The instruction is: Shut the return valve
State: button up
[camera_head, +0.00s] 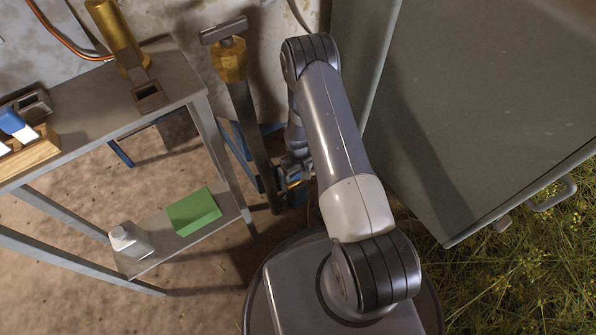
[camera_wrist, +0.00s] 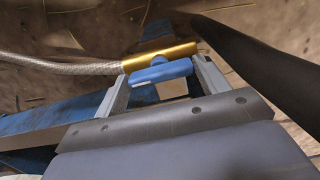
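A brass valve body (camera_wrist: 172,52) with a blue lever handle (camera_wrist: 158,73) shows in the wrist view, and a braided hose (camera_wrist: 62,66) joins its left end. The handle lies roughly along the brass body. My gripper (camera_wrist: 160,68) has its two grey fingers wide apart, one near each end of the handle. I cannot tell whether either finger touches it. In the head view my gripper (camera_head: 292,184) is low behind my arm, beside a dark upright post, with a bit of brass at it. No label on the valve is readable.
A dark post (camera_head: 250,130) with a brass fitting (camera_head: 229,62) and grey crossbar stands left of my arm. A metal table (camera_head: 85,110) with a lower shelf holding a green block (camera_head: 194,211) is further left. A large grey-green cabinet (camera_head: 475,95) is at right.

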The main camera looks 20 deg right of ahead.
jog(key=c, duration=0.5)
jog(key=shift+n+b, duration=0.3)
jog(key=shift+n, duration=0.1)
jog(key=n+b, duration=0.1)
jog(key=n, duration=0.2)
jog(key=shift+f+b, duration=0.1)
jog(key=shift+b, duration=0.25)
jog(key=n+b, duration=0.1)
jog(key=n, duration=0.3)
jog(key=shift+n+b, duration=0.3)
jog(key=shift+b, duration=0.1)
jog(key=n+b, duration=0.1)
jog(key=n, duration=0.4)
jog(key=shift+b, duration=0.3)
jog(key=shift+n+b, duration=0.45)
jog(key=shift+n, duration=2.05)
